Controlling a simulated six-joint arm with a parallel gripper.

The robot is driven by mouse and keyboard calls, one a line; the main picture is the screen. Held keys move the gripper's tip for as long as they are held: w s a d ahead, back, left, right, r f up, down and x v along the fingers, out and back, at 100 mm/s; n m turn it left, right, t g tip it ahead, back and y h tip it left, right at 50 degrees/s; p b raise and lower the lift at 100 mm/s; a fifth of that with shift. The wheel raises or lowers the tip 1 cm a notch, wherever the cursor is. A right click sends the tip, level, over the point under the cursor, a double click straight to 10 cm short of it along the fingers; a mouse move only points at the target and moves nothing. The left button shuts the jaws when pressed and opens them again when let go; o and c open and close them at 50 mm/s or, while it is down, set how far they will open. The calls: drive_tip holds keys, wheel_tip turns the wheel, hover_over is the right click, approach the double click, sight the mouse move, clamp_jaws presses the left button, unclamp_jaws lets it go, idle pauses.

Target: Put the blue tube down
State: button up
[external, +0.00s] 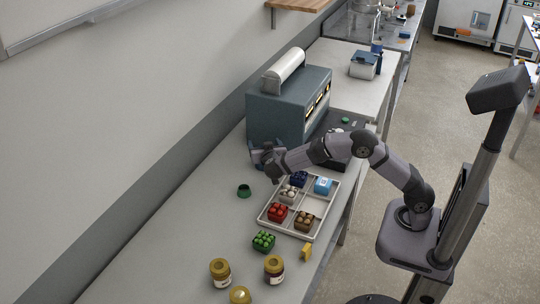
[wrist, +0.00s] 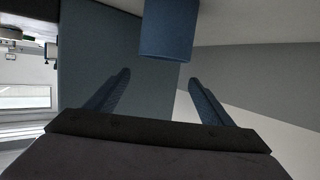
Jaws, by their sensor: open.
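The blue tube (wrist: 169,30) shows in the wrist view as a plain blue upright shape, cut off by the top edge. It is ahead of my fingertips, and a gap shows between it and both fingers. My gripper (wrist: 160,82) is open, with nothing visible between its fingers. In the external view my gripper (external: 262,156) is low over the bench, in front of the grey-blue machine's left end. I cannot pick out the tube there among the blue-grey fingers, so whether it touches the bench cannot be told.
The grey-blue machine (external: 273,118) stands close beside my gripper. A divided white tray (external: 264,218) with several coloured blocks lies to the front right. A dark green ring (external: 244,191), a green block (external: 264,241) and jars (external: 220,272) stand nearer. The bench's left side is clear.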

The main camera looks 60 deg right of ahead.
drive_tip(key=shift+o, duration=0.5)
drive_tip(key=shift+a+r, duration=0.1)
drive_tip(key=shift+r, duration=1.45)
wheel_tip(320, 180, up, 5)
wheel_tip(320, 180, down, 6)
drive_tip(key=s+d+n+t+y+p, duration=0.1)
drive_tip(key=s+d+n+y+p, duration=0.1)
drive_tip(key=n+y, duration=0.55)
drive_tip(key=s+r+n+t+y+p, duration=0.1)
drive_tip(key=s+r+n+t+y, duration=0.3)
drive_tip(key=s+r+y, duration=0.15)
drive_tip(key=shift+h, duration=0.4)
drive_tip(key=f, duration=0.3)
drive_tip(key=w+f, duration=0.1)
drive_tip(key=f, duration=0.6)
drive_tip(key=shift+w+a+f, duration=0.1)
drive_tip(key=shift+w+a, duration=0.05)
drive_tip(key=shift+a, duration=0.2)
drive_tip(key=shift+a+r+p+x, duration=0.15)
drive_tip(key=shift+p+x, duration=0.45)
drive_tip(key=shift+x, duration=1.2)
drive_tip(key=shift+a+r+p+x, duration=0.15)
drive_tip(key=shift+p+x, duration=0.45)
drive_tip(key=shift+x, duration=1.25)
